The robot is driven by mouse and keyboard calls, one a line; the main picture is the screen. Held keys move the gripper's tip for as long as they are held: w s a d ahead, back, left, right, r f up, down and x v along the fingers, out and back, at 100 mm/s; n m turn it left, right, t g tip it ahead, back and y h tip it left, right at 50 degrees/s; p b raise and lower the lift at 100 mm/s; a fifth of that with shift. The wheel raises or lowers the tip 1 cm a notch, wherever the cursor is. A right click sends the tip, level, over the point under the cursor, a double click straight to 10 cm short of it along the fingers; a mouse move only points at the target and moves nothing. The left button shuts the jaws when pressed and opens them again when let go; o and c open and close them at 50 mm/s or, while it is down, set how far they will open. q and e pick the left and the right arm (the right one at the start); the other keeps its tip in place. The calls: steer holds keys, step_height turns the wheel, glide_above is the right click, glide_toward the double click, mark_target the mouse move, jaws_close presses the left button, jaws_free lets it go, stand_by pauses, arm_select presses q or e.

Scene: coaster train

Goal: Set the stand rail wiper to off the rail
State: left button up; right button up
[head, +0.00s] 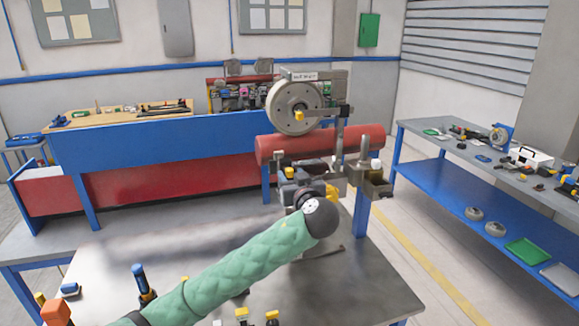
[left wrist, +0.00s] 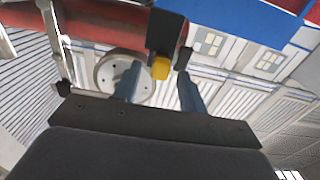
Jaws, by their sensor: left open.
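A yellow-tipped dark lever, which I take for the rail wiper (head: 289,172), is in front of and just below the red rail (head: 350,141) in the head view. The left wrist view shows a yellow tip (left wrist: 160,68) on a dark block beside the red rail. My left gripper (head: 291,182) is at the stand, partly hidden by my own green-sleeved arm. In the left wrist view its two blue fingers (left wrist: 160,88) are apart, with the yellow tip between them in the picture; contact cannot be told. My right gripper is not in view.
A grey wheel (head: 295,107) with another yellow knob stands above the rail. More yellow parts and a bracket (head: 370,183) are close right of my gripper. The grey table (head: 365,285) has clear room at front right. A blue-framed bench (head: 440,165) stands at right.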

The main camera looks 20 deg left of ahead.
arm_select(q)
steer(key=shift+p+x, duration=0.6)
steer(key=shift+x, duration=0.85)
jaws_close()
